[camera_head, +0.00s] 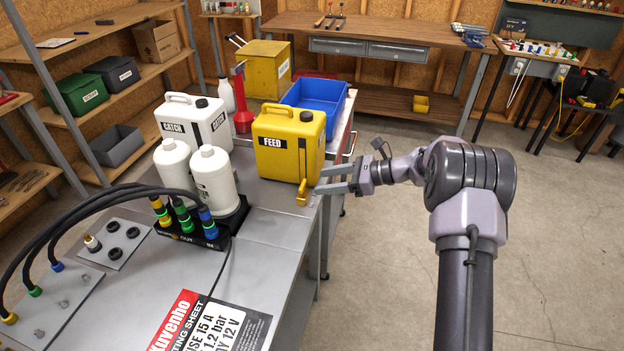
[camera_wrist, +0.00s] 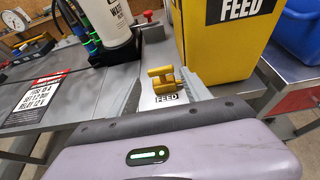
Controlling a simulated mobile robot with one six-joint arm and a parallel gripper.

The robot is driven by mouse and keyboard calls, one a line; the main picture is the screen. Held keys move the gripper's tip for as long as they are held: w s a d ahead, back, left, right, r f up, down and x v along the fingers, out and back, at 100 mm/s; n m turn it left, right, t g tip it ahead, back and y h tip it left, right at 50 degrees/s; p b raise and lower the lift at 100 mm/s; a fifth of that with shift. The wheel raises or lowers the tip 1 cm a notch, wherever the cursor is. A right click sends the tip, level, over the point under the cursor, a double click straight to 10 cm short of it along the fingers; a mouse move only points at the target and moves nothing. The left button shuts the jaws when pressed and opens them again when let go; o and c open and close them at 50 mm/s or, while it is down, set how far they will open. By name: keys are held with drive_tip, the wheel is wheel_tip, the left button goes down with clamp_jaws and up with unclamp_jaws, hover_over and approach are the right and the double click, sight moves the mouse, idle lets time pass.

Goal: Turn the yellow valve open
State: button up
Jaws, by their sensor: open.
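The yellow valve (camera_head: 302,192) stands at the bench edge at the foot of the yellow FEED can (camera_head: 289,145). In the wrist view the valve (camera_wrist: 163,82) has a T-shaped handle, and a small FEED label (camera_wrist: 167,98) shows in front of it. My gripper (camera_head: 319,180) is open and empty, just right of the valve in the head view, its fingers pointing left. In the wrist view the valve appears in the gap between the two fingers. The fingers do not visibly touch it; the exact distance is hard to judge.
The FEED can rises close behind the valve. A white CATCH can (camera_head: 194,122), white bottles (camera_head: 214,177) and a hose connector block (camera_head: 190,232) stand left. A blue bin (camera_head: 318,100) is behind. The floor (camera_head: 400,260) beside the bench is clear.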

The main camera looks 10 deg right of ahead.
drive_tip(key=p+v, duration=0.2)
drive_tip(key=v, duration=0.9)
drive_tip(key=shift+d, duration=0.35)
